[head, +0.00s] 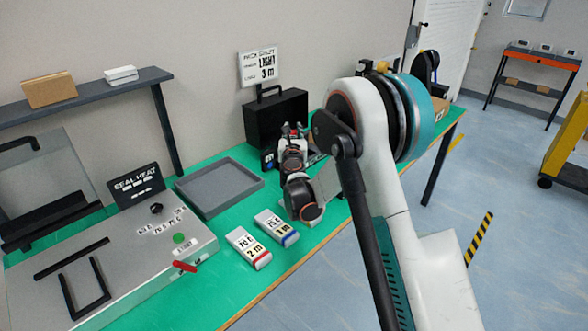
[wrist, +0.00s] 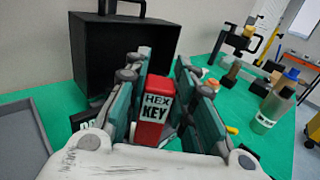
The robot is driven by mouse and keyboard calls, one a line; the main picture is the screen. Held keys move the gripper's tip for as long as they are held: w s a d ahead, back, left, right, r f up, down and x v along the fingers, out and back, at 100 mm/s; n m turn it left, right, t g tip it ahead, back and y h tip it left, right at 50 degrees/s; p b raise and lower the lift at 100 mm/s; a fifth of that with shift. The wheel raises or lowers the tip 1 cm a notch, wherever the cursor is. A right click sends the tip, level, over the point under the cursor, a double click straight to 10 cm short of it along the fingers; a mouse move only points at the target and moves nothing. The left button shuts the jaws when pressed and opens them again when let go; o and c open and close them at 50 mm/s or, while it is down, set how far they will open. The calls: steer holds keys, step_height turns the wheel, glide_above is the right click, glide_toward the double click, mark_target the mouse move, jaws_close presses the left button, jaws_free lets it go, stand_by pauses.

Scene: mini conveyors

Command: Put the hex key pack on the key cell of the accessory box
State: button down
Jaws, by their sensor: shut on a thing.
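The hex key pack (wrist: 155,105), a red block with a white "HEX KEY" label, stands between the fingers of my gripper (wrist: 163,78) in the wrist view. The fingers are shut on it.
A grey tray (head: 218,207) lies left of my gripper. Two labelled blocks, red-ended (head: 248,249) and blue-ended (head: 277,228), lie near the table's front edge. A heat sealer (head: 110,265) stands at left. Bottles (wrist: 272,108) and small items stand right of my gripper.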

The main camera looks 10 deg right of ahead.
step_height(320, 180, down, 14)
steer(key=b, duration=0.4)
steer(key=shift+r, duration=0.1)
steer(key=c, duration=1.3)
jaws_free()
steer(key=shift+c, duration=0.2)
